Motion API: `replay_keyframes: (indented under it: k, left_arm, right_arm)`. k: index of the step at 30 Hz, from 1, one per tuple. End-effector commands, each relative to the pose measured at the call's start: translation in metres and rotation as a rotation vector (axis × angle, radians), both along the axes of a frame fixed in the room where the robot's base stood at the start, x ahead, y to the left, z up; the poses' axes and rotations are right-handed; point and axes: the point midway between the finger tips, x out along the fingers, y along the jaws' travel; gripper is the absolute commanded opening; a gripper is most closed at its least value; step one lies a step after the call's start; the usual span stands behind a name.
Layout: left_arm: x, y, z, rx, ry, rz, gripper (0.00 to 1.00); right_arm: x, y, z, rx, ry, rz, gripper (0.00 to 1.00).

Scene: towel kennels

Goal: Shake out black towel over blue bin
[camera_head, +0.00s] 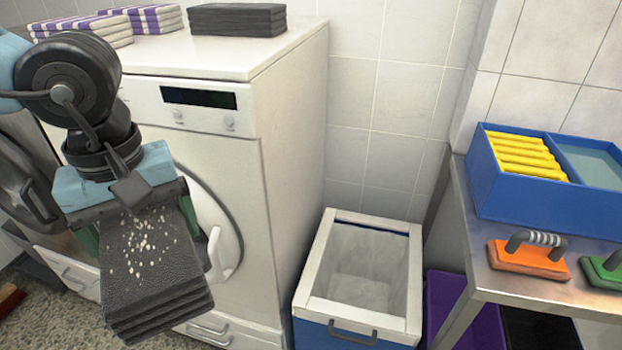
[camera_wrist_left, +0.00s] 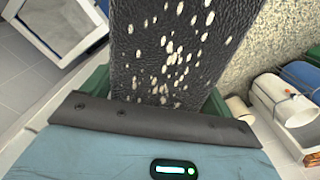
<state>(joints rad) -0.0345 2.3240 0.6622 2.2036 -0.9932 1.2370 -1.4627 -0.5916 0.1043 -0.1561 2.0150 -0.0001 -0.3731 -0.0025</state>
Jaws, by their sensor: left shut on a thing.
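The black towel (camera_head: 155,275) is a folded dark stack with pale crumbs scattered on its upper face. My left gripper (camera_head: 128,210) is shut on one end of it and holds it in front of the washing machine, left of the blue bin. The left wrist view shows the towel (camera_wrist_left: 185,50) running away from the jaws, with pale bits on it. The blue bin (camera_head: 320,333) stands on the floor with a white rim and a pale liner; it looks empty inside. My right gripper is not in view.
A white washing machine (camera_head: 285,150) stands behind the towel, with folded towels (camera_head: 238,20) on top. A metal table (camera_head: 500,290) at the right holds a blue box (camera_head: 500,190) of yellow items and an orange-based handled tool (camera_head: 525,258). A purple bin (camera_head: 440,300) stands beneath it.

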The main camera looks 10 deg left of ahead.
Motion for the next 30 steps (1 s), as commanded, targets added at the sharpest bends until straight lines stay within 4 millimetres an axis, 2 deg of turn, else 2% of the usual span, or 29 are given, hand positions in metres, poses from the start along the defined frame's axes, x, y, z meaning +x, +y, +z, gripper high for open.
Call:
replay_keyframes:
  k: [1,6,12,21,27,30]
  left_arm:
    - [0.003,0.002,-0.019,-0.002,0.008,-0.065,0.59]
    - [0.009,0.017,-0.067,-0.002,0.003,-0.255,0.59]
    - [0.013,0.052,-0.104,-0.002,-0.002,-0.374,0.59]
    - [0.005,0.124,-0.119,-0.004,-0.009,-0.323,0.59]
    - [-0.013,0.158,-0.126,-0.007,-0.010,-0.227,0.59]
    - [-0.023,0.167,-0.133,-0.007,-0.011,-0.185,0.59]
  right_arm:
    - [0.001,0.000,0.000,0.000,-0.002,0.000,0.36]
    - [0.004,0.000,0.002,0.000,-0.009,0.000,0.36]
    - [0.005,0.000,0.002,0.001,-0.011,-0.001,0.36]
    - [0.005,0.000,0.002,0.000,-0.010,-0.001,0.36]
    - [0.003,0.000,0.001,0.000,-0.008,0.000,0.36]
    - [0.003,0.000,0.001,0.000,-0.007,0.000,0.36]
